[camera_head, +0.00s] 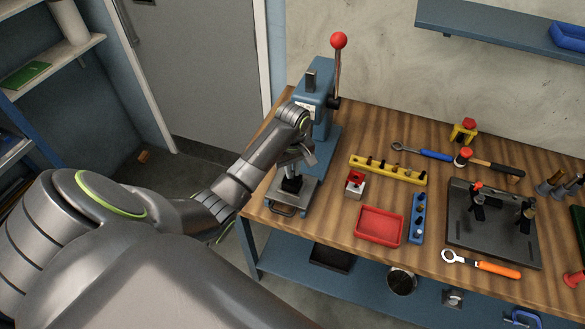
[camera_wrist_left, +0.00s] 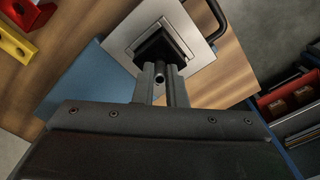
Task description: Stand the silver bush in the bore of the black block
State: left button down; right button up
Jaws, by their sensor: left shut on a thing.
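The black block (camera_head: 291,184) sits on the silver plate of the blue press. It also shows in the left wrist view (camera_wrist_left: 151,47), where its bore cannot be made out. My left gripper (camera_head: 296,160) is over the block, under the press head. In the left wrist view its two fingers (camera_wrist_left: 160,80) are shut on the silver bush (camera_wrist_left: 160,74), whose open end shows as a small dark ring. The bush overlaps the near edge of the block in that view; I cannot tell whether it touches the block. My right gripper is not in view.
The blue press (camera_head: 317,90) with its red-knobbed lever stands close behind my left gripper. A yellow rack (camera_head: 388,170), a red-topped block (camera_head: 355,184), a red tray (camera_head: 379,226) and a blue rack (camera_head: 417,218) lie to the right on the wooden bench.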

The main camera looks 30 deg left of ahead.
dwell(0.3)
pick_arm(q)
jog(key=c, duration=1.4)
grip_release()
jog(key=shift+o, duration=0.3)
jog(key=o, duration=0.3)
jog(key=shift+o, duration=0.2)
jog(key=shift+r, duration=3.05)
